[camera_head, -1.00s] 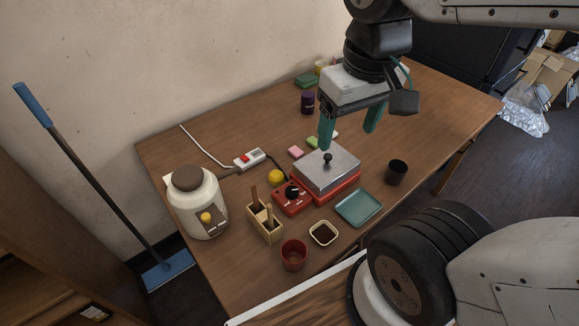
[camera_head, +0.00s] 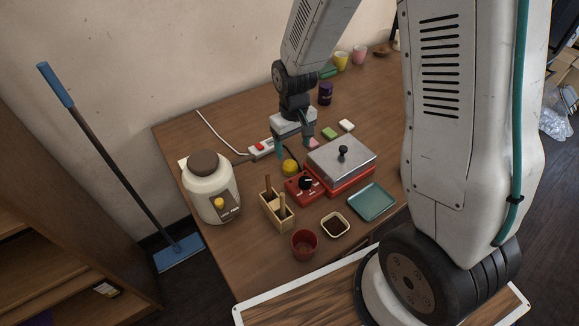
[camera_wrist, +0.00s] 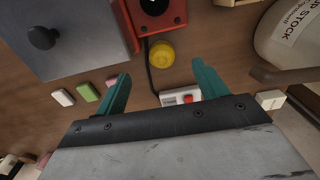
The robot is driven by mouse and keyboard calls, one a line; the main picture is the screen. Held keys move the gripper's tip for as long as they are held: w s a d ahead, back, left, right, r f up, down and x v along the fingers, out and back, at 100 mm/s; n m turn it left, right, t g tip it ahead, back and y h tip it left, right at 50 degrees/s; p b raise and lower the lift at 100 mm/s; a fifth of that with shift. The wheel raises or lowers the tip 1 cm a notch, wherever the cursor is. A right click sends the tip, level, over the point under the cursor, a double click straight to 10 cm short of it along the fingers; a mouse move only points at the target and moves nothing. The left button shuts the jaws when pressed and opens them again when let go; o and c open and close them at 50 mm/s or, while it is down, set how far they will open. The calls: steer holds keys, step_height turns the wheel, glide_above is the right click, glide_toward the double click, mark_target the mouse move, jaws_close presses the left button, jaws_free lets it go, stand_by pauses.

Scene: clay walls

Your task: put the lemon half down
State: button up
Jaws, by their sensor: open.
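The lemon half (camera_head: 290,167) is a small round yellow piece on the wooden table, behind the red control box of the hotplate. In the wrist view the lemon half (camera_wrist: 162,54) lies just beyond the fingertips, roughly centred between them. My gripper (camera_head: 294,150) has two green fingers pointing down, spread apart, just behind the lemon half. In the wrist view my gripper (camera_wrist: 160,70) is open with nothing between its fingers. I cannot tell the exact height of the fingertips over the table.
The red hotplate with a grey lidded top (camera_head: 342,158) stands right of the lemon half. A white power strip (camera_head: 262,147) and black cable lie close by. A cream jar (camera_head: 210,190), wooden holder (camera_head: 277,212), red cup (camera_head: 304,244) and teal tray (camera_head: 372,201) stand nearer.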

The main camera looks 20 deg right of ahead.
mark_target(290, 161)
steer(key=f, duration=0.3)
steer(key=w+f, duration=0.1)
steer(key=f, duration=0.5)
steer(key=shift+w+a+f, duration=0.15)
steer(key=shift+w, duration=0.1)
steer(key=c, duration=1.2)
steer(key=shift+o, duration=0.2)
